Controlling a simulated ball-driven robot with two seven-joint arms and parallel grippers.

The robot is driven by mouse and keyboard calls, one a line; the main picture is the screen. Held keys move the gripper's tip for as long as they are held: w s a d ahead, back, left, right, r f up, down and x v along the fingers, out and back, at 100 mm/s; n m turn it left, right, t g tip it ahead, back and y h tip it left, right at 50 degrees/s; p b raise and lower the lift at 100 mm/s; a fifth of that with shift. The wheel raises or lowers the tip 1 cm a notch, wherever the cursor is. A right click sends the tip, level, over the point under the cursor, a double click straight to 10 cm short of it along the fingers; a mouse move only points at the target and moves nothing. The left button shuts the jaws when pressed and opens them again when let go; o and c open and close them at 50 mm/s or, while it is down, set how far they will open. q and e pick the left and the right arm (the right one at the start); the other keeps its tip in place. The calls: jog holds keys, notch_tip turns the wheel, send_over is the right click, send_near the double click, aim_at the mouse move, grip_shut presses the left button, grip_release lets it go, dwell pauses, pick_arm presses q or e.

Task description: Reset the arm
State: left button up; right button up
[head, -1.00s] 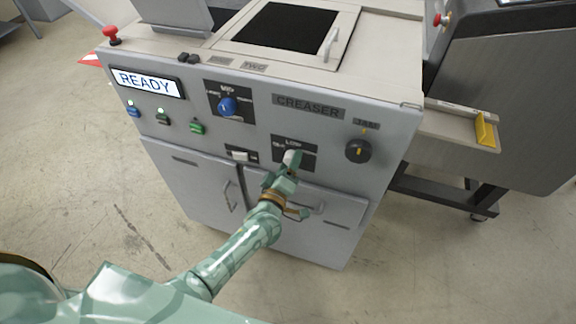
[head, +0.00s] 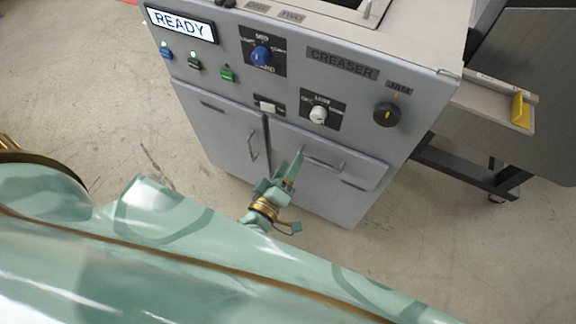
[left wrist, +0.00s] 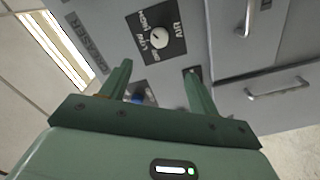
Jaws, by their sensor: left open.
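My left gripper (head: 288,172) is in front of the lower doors of the grey creaser cabinet (head: 222,130), below the white knob (head: 318,115) and apart from it. In the left wrist view the gripper (left wrist: 160,85) is open, its two green fingers spread with nothing held between them. The white knob (left wrist: 158,37) shows beyond the fingers on its black label plate. Part of a blue control (left wrist: 138,98) shows between the fingers. My right gripper is not in view.
The panel also carries a READY display (head: 181,24), a blue knob (head: 261,56), a black knob (head: 387,114) and several small buttons. A door handle (head: 323,160) sticks out near my gripper. A tray with a yellow block (head: 520,110) stands at right. Floor at left is clear.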

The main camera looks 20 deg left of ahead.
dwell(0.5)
pick_arm(q)
jog(key=s+f+m+g+h+b, duration=0.1)
jog(key=s+f+m+g, duration=0.4)
jog(key=f, duration=0.6)
jog(key=s+f+m+g+h, duration=0.1)
jog(key=s+f+m+g, duration=0.5)
jog(key=f, duration=0.5)
jog(key=s+a+f+m+g+y+b, duration=0.1)
jog(key=s+a+f+g, duration=0.1)
jog(key=s+f, duration=0.3)
jog(key=s+a+f+m+g+b, duration=0.1)
jog(key=s+a+f, duration=0.3)
jog(key=s, duration=0.6)
jog(key=s+a+f+m+g+y+b, duration=0.1)
jog(key=s+a+f+m+g+b, duration=0.1)
jog(key=s+f, duration=0.4)
jog(key=shift+s+a+f+g+y, duration=0.25)
jog(key=shift+s+a+g, duration=0.45)
jog(key=shift+s, duration=0.55)
